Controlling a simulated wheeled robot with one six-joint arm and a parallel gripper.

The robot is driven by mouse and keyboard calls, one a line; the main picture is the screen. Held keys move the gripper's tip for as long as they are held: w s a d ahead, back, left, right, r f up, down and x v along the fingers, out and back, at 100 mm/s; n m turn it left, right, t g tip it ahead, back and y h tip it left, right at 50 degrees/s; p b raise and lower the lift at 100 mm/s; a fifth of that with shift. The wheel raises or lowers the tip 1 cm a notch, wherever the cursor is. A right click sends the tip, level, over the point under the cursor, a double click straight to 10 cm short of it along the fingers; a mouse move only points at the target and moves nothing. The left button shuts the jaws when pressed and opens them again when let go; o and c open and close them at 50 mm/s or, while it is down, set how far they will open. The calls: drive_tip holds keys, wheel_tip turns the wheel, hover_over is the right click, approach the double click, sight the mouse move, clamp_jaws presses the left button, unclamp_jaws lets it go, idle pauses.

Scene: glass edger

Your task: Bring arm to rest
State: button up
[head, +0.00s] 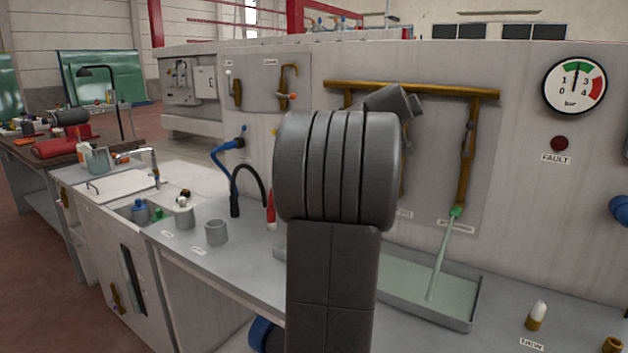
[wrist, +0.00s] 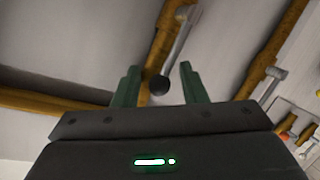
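My gripper (wrist: 159,72) shows in the wrist view with its two green fingers spread apart. Nothing is clasped between them. A grey lever with a dark round knob (wrist: 158,85) on a brown pipe (wrist: 172,30) appears in the gap, seemingly beyond the fingers; I cannot tell the exact distance. In the head view my dark arm stands upright in the middle and covers part of the panel. The gripper fingers are hidden there.
A brown pipe frame (head: 430,90) is on the panel (head: 520,150). Pale green liquid (head: 440,255) runs from a nozzle into a grey tray (head: 462,322). A grey cup (head: 216,232), bottles (head: 183,215) and a white-tipped fitting (head: 537,315) stand on the bench. A gauge (head: 574,85) hangs right.

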drive_tip(key=b+v, duration=0.2)
drive_tip(key=v, duration=1.1)
drive_tip(key=p+x, duration=0.2)
drive_tip(key=x, duration=1.1)
drive_tip(key=shift+w, duration=0.15)
drive_tip(key=shift+s+d+f+m+t+p, duration=0.1)
drive_tip(key=shift+s+d+m+t+p, duration=0.35)
drive_tip(key=shift+m, duration=0.35)
drive_tip(key=shift+s, duration=0.1)
